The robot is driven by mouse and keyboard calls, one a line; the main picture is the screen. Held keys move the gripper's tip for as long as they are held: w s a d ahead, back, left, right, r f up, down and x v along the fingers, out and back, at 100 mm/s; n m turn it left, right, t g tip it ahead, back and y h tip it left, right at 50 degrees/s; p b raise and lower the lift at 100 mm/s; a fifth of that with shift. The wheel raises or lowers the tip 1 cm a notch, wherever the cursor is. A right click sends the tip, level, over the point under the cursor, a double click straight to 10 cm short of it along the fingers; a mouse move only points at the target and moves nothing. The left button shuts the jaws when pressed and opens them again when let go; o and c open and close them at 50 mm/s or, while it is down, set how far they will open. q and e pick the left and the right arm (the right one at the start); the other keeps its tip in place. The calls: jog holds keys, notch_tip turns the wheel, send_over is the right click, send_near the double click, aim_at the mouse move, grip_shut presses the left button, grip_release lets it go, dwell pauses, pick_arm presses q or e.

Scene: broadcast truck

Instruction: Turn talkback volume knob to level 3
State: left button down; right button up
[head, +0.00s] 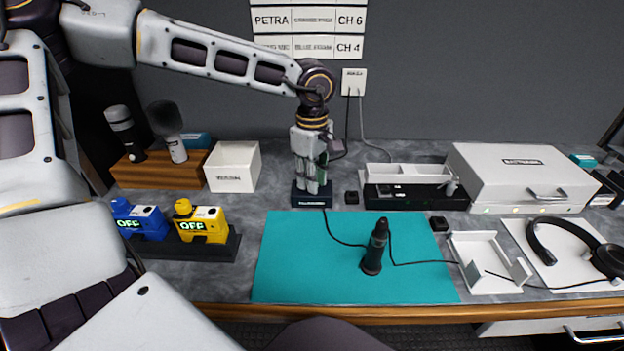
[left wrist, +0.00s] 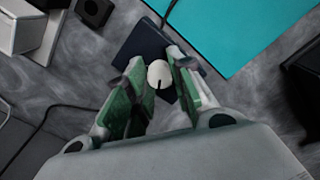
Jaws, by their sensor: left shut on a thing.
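The talkback unit is a small dark blue box (head: 312,198) on the grey counter, just behind the teal mat. Its round white knob (left wrist: 159,72) with a dark pointer line shows in the left wrist view, above the box's dark top (left wrist: 142,45). My left gripper (head: 313,184) points straight down over the box in the head view. In the left wrist view its green-padded fingers (left wrist: 160,80) are on both sides of the knob, shut on it. The fingers hide the knob in the head view, and I cannot read any level marks. My right gripper is not in view.
The teal mat (head: 300,260) holds an upright black handheld device (head: 375,250) with a cable. A white box (head: 233,166) stands left of my gripper, a black tray unit (head: 415,196) right. Blue (head: 140,220) and yellow (head: 202,221) "OFF" units sit at front left.

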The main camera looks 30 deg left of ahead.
pick_arm(q)
jog(key=m, duration=0.6)
jog(key=shift+m, duration=0.3)
dwell(0.4)
jog(key=c, duration=1.2)
grip_release()
jog(key=shift+r, duration=0.1)
notch_tip(320, 180, up, 12)
dwell(0.3)
